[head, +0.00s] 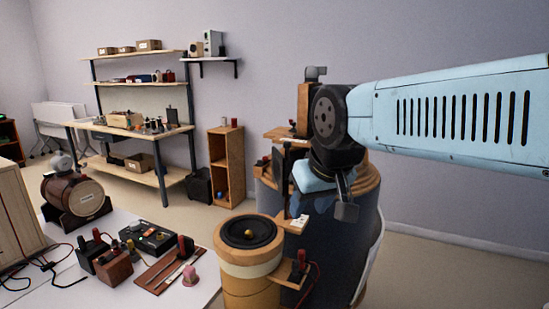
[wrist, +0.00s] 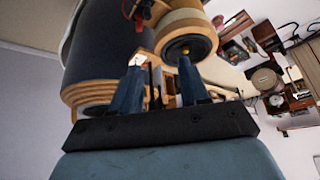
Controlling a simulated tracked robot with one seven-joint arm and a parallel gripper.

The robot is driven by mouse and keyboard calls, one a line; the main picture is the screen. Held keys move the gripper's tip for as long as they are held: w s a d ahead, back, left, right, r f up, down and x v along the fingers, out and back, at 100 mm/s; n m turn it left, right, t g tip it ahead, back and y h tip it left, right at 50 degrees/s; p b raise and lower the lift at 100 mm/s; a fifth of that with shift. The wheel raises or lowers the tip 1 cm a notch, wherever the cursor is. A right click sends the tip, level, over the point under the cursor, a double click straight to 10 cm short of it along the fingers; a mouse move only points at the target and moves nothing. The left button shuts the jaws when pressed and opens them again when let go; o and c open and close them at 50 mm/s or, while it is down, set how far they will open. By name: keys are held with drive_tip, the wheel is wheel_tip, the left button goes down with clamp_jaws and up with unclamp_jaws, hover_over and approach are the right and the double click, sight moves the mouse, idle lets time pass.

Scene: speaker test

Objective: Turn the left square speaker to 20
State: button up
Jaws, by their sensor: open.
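I cannot tell for sure which thing is the left square speaker, and no dial reading 20 can be read. In the head view, a round wooden speaker (head: 235,258) with a black cone and a brass centre stands at the front. It also shows in the wrist view (wrist: 186,28). A large dark blue drum with wooden rims (head: 340,245) stands behind it. My gripper (head: 335,195) is in front of the drum, partly hidden by its own wrist. In the wrist view its two blue fingers (wrist: 160,78) are apart, with nothing held between them.
A white table (head: 195,295) at the lower left bears a brown barrel (head: 75,195), black and wooden terminal boxes (head: 112,266) and cables. A wooden cabinet (head: 15,215) is at the left edge. A workbench (head: 130,132) and wall shelf (head: 210,60) stand behind. Floor at right is clear.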

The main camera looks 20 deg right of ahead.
drive_tip(key=shift+o, duration=0.4)
drive_tip(key=w+d+r+n+g, duration=0.3)
drive_tip(key=w+r+n, duration=0.3)
drive_tip(key=w+r, duration=0.55)
drive_tip(key=w+d+r+n+g, duration=0.3)
drive_tip(key=w+r+n, duration=0.4)
drive_tip(key=w, duration=0.7)
drive_tip(key=shift+m, duration=0.3)
drive_tip(key=f, duration=1.2)
drive_tip(key=shift+s+a+f, duration=0.1)
drive_tip(key=shift+s+f, duration=0.1)
drive_tip(key=shift+s, duration=0.1)
drive_tip(key=shift+c, duration=0.5)
clamp_jaws()
